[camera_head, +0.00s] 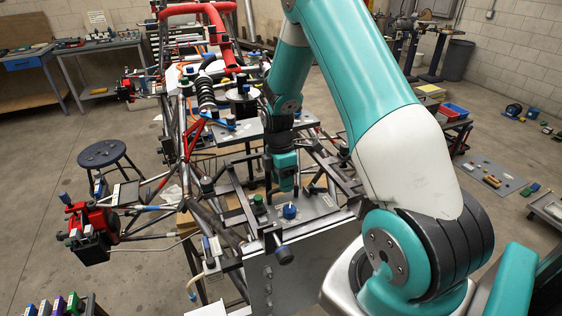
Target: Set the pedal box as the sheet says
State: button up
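My teal arm reaches down from the upper right into the chassis. My gripper (286,185) points down just above a grey metal plate (318,203) at the near end of the chassis. A blue knob (290,211) stands on this plate just below the fingertips. A green knob (258,203) sits to its left. The plate and knobs may be part of the pedal box, but I cannot make out which part is which. The fingers are too small to tell open from shut, or whether they touch anything. I cannot identify the sheet.
The tube chassis (208,123) with red and black tubes fills the middle. A round stool (102,153) stands left, near a red and black brake-like unit (90,230). A flat panel (298,268) is in front. A grey mat (490,176) with parts lies on the right floor.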

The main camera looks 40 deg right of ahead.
jog(key=w+d+r+b, duration=0.1)
jog(key=w+r+b, duration=0.2)
jog(key=r, duration=1.3)
jog(key=shift+r+b, duration=0.3)
jog(key=shift+b, duration=0.05)
jog(key=shift+d, duration=0.1)
